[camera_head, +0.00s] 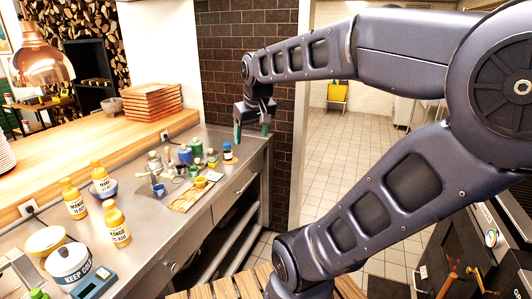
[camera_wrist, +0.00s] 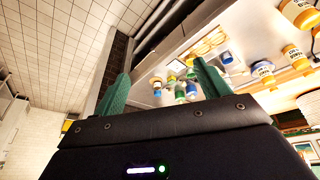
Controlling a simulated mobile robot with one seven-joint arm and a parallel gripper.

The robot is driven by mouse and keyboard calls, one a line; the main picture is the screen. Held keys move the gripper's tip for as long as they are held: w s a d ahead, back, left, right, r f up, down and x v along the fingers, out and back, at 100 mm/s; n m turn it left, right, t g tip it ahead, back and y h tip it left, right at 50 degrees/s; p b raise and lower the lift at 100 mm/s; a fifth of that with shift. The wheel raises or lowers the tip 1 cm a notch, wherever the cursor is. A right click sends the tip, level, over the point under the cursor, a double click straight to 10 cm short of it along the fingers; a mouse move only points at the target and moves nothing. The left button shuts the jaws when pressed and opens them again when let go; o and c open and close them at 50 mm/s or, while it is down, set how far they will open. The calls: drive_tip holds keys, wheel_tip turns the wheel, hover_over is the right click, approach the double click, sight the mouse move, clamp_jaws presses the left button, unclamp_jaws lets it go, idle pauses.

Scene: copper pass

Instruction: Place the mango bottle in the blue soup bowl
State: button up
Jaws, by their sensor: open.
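Three orange mango bottles with white labels stand on the left part of the steel counter in the head view: a front one (camera_head: 117,226), a left one (camera_head: 73,202) and a back one (camera_head: 99,174). A blue bowl (camera_head: 106,192) sits at the foot of the back bottle; I cannot tell whether that bottle is inside it or behind it. My gripper (camera_head: 251,131) hangs open and empty near the counter's far right end, well away from the bottles. Its green fingers (camera_wrist: 160,82) are apart in the wrist view, where mango bottles (camera_wrist: 262,72) show at the right.
Several jars and cups (camera_head: 196,150) and a wooden tray (camera_head: 188,197) crowd the counter's far half. A yellow-white bowl (camera_head: 46,240), a white pot (camera_head: 70,263) and a blue scale-like device (camera_head: 94,286) stand near the front left. A wooden ledge (camera_head: 85,150) runs behind.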

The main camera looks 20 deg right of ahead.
drive_tip(key=s+d+f+m, duration=0.1)
drive_tip(key=s+d+f, duration=0.1)
drive_tip(key=s+f, duration=0.2)
drive_tip(key=shift+s+f+m, duration=0.2)
drive_tip(key=shift+s+m, duration=0.2)
drive_tip(key=shift+s, duration=0.5)
